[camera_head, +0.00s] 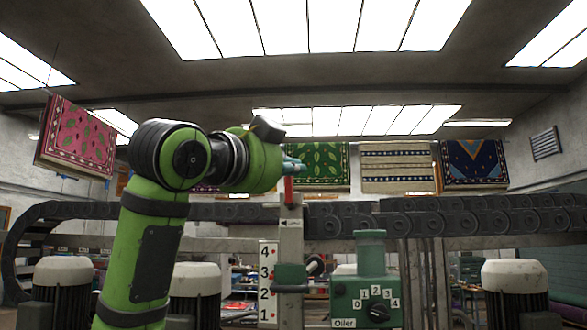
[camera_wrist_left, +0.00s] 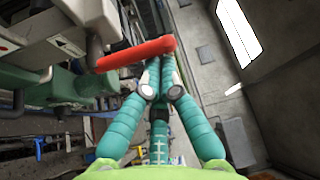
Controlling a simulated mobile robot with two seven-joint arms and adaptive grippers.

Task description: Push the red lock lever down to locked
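The red lock lever (camera_head: 289,190) stands upright on top of a grey post with an arrow label. In the left wrist view the lever (camera_wrist_left: 130,54) is a red bar crossing in front of my fingertips. My left gripper (camera_head: 294,164) has teal fingers at the lever's upper end. In the left wrist view my left gripper's fingers (camera_wrist_left: 161,68) converge and look closed together, their tips partly hidden by the lever. They are at or very near the lever; contact is not certain, and I see no grasp around it. My right gripper is not in view.
A green oiler box (camera_head: 363,302) with a numbered dial stands right of the post. A 1–4 scale plate (camera_head: 268,283) is at its left. A dark chain conveyor (camera_head: 450,217) runs across behind. White-capped motors (camera_head: 515,277) stand below, and rugs (camera_head: 396,166) hang behind.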

